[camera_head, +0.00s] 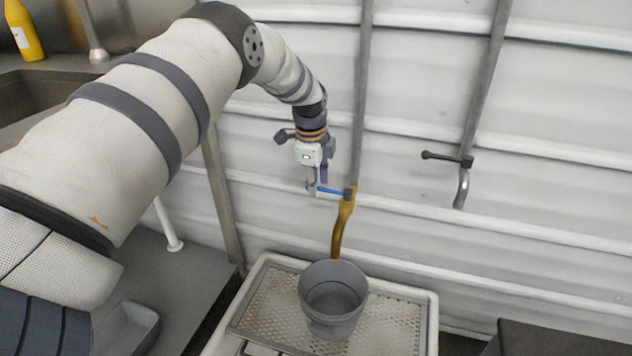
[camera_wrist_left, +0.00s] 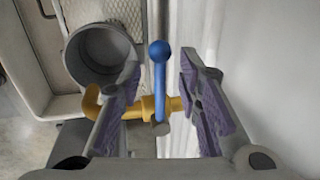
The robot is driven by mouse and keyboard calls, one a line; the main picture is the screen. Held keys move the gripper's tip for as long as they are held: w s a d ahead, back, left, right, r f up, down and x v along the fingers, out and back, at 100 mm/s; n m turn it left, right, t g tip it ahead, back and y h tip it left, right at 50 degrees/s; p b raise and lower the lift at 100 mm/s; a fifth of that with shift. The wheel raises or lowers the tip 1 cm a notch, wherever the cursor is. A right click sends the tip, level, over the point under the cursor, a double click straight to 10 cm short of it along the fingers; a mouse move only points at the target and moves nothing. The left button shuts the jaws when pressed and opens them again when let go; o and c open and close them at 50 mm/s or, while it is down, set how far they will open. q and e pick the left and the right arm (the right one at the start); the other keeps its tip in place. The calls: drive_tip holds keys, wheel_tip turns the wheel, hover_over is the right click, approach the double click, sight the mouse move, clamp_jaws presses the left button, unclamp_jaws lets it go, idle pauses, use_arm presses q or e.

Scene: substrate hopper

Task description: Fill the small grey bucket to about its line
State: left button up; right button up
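The small grey bucket (camera_head: 333,318) stands upright on a grated tray (camera_head: 262,312) below a brass tap (camera_head: 341,228). Its inside shows in the head view, but I cannot tell whether any water is in it. The bucket also shows in the left wrist view (camera_wrist_left: 101,52). The tap has a blue lever (camera_head: 329,191) that points left in the head view. My left gripper (camera_head: 315,188) is at the lever. In the left wrist view its two fingers are apart, with the blue lever (camera_wrist_left: 159,75) between them and gaps on both sides. My right gripper is out of view.
A second grey tap (camera_head: 462,180) with a dark lever is on the white ribbed wall to the right. A sink (camera_head: 40,92) and a yellow bottle (camera_head: 24,32) are at the upper left. A dark block (camera_head: 565,338) is at the lower right.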

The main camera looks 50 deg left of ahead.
use_arm(q)
clamp_jaws()
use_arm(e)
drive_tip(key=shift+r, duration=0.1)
